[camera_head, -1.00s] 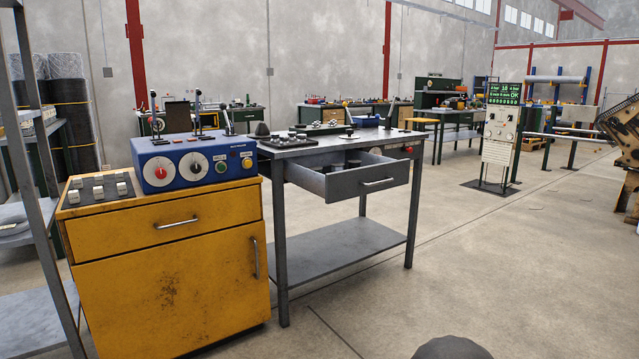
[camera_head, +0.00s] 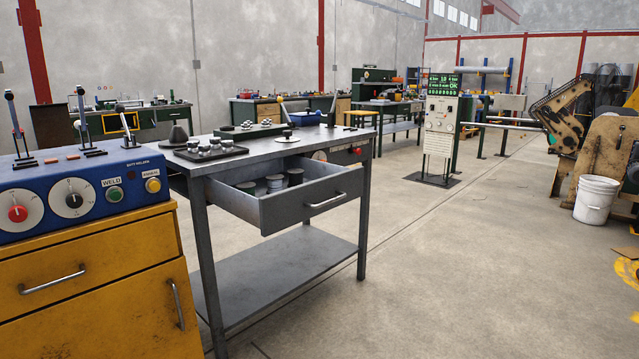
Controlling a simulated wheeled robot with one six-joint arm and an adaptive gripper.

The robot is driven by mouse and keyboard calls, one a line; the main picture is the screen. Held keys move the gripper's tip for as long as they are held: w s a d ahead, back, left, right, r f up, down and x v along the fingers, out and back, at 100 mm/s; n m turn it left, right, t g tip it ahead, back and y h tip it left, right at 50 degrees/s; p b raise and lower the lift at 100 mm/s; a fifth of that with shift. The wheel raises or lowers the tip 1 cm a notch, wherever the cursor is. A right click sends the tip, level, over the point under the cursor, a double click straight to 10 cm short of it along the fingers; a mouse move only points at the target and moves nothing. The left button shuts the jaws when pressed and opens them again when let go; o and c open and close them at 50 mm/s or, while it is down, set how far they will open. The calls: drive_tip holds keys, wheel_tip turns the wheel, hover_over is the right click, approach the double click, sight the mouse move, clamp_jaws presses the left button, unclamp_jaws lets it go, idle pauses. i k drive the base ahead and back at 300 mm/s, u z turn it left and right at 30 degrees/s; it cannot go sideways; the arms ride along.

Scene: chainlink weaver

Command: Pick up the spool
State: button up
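A grey metal workbench (camera_head: 300,147) stands left of the middle, with its drawer (camera_head: 318,204) pulled open. Several short round pieces lie inside the drawer: a grey one that looks like a spool (camera_head: 275,184), with dark-topped ones (camera_head: 295,177) beside it. They are small and partly hidden by the drawer front, so I cannot tell for sure which is the spool. My gripper is not in view.
A yellow cabinet (camera_head: 100,285) with a blue control box (camera_head: 90,190) stands close at the left. A black tray of small parts (camera_head: 210,150) lies on the bench top. A display stand (camera_head: 441,130) and a white bucket (camera_head: 596,200) are further right. The floor right of the bench is clear.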

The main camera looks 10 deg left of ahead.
sight(248, 188)
drive_tip(key=z, duration=0.3)
drive_tip(key=i, duration=0.9)
drive_tip(key=u, duration=0.5)
drive_tip(key=i, duration=0.8)
drive_tip(key=u, duration=0.75)
